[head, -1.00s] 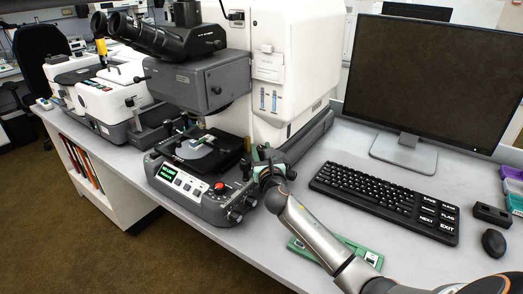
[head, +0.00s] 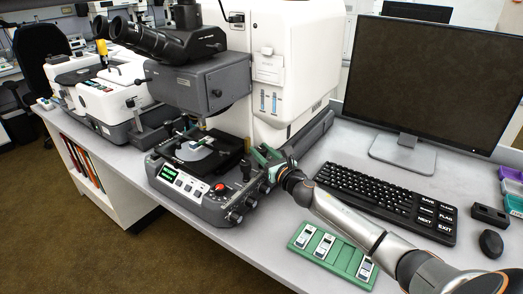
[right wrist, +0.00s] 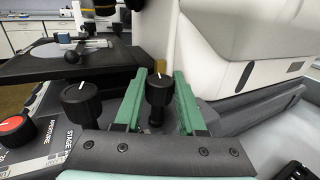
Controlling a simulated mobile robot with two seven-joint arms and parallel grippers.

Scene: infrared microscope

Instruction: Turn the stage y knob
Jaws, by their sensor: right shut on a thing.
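The microscope (head: 215,80) stands on the bench with its black stage (head: 210,155) and a front control panel. My right gripper (head: 266,156) is at the panel's right side. In the right wrist view its green fingers (right wrist: 160,85) are shut on a black knob (right wrist: 158,92), one finger on each side. The knob has a white pointer line on top. I take it to be the stage y knob, but its label is hidden. A similar black knob (right wrist: 82,103) stands to its left, beside lettering that starts with "STAGE". My left gripper is not in view.
A red knob (head: 219,187) and a small display (head: 167,174) are on the panel. A keyboard (head: 385,200), monitor (head: 440,85) and mouse (head: 493,243) stand to the right. A green slide holder (head: 336,256) lies in front, partly below my right arm.

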